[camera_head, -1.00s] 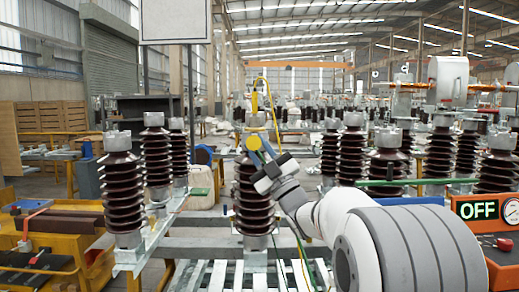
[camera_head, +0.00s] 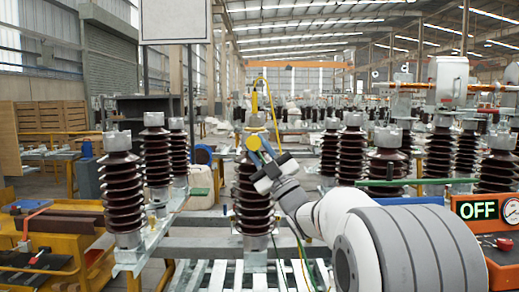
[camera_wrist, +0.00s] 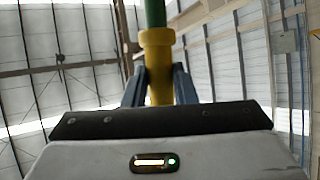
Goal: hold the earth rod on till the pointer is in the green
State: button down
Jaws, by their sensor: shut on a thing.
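The earth rod shows in the wrist view as a yellow collar (camera_wrist: 157,62) with a green shaft above it, between my gripper's two fingers. My gripper (camera_head: 260,155) is shut on it. In the head view the rod's yellow end (camera_head: 254,104) stands at the metal top of the middle brown insulator (camera_head: 253,200); I cannot tell whether they touch. A round white dial (camera_head: 512,211) at the right edge is partly cut off. I cannot read its pointer or see a green band clearly. A green-lettered OFF display (camera_head: 478,210) stands beside it.
Several brown ribbed insulators flank the middle one, including a near one (camera_head: 122,190) on the left. A yellow bench (camera_head: 45,262) is at lower left, an orange box (camera_head: 492,232) at right. Thin cables hang below my gripper.

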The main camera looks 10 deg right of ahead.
jog(key=s+a+b, duration=0.2)
jog(key=s+b, duration=0.6)
jog(key=s, duration=0.1)
jog(key=shift+s, duration=0.4)
jog(key=shift+r, duration=0.15)
dwell(0.3)
notch_tip(320, 180, up, 11)
jog(key=p, duration=1.1)
jog(key=shift+w, duration=0.1)
